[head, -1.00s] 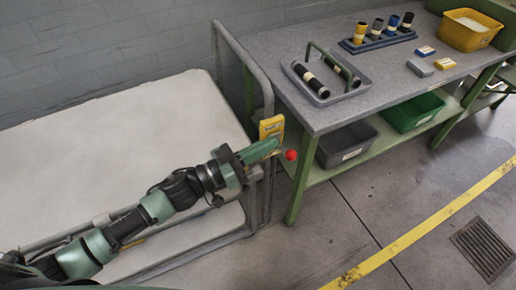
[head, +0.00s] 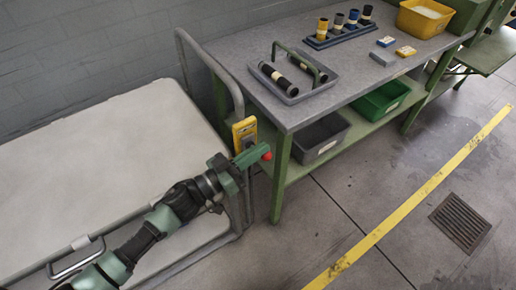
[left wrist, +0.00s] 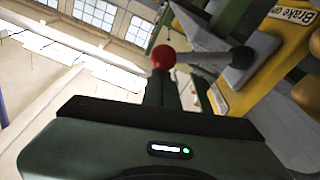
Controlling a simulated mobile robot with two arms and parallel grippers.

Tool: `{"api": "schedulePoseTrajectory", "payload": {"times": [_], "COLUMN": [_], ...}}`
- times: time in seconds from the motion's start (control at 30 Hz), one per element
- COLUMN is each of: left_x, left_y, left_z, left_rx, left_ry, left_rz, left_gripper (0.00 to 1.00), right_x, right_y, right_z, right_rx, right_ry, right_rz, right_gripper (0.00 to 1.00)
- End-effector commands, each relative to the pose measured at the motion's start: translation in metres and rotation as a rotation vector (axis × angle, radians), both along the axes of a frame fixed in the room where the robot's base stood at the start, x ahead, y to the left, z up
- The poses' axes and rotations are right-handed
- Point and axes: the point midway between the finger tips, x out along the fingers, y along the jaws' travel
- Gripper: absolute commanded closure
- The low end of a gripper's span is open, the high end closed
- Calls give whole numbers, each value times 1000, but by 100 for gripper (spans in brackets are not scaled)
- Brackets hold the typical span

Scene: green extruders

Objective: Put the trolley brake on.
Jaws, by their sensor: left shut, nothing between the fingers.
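The trolley (head: 95,150) has a pale deck and a grey tube frame. A yellow brake plate (head: 244,127) is fixed at its right end, beside the bench. In the left wrist view the plate reads "Brake on" (left wrist: 292,14) near the upper right. The brake lever has a red ball knob (head: 267,156), also seen in the left wrist view (left wrist: 163,57), with a grey rod (left wrist: 208,58) running to a pivot on the plate. My left gripper (head: 252,156) is shut and empty, its fingertips right at the knob; whether they touch it I cannot tell. My right gripper is out of view.
A grey bench (head: 340,70) stands close right of the trolley, with a tray of black rollers (head: 292,92) on top. A grey bin (head: 320,140) and a green bin (head: 382,100) sit on its lower shelf. The floor at the right is open, with a yellow line (head: 400,212).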

Motion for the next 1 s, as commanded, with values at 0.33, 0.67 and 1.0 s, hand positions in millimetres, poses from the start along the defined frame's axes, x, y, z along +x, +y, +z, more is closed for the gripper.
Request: {"api": "schedulePoseTrajectory", "payload": {"times": [0.33,0.67,1.0], "left_x": [-6,-16,-20], "left_y": [-4,-11,-15], "left_z": [-11,-34,-54], "left_rx": [59,204,353], "left_ry": [-79,-279,-483], "left_rz": [0,-1,0], "left_gripper": [100,100,100], "right_x": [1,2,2], "right_y": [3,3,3], "right_z": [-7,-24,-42], "right_rx": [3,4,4], "right_ry": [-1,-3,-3], "right_rz": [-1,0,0], "right_gripper": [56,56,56]}}
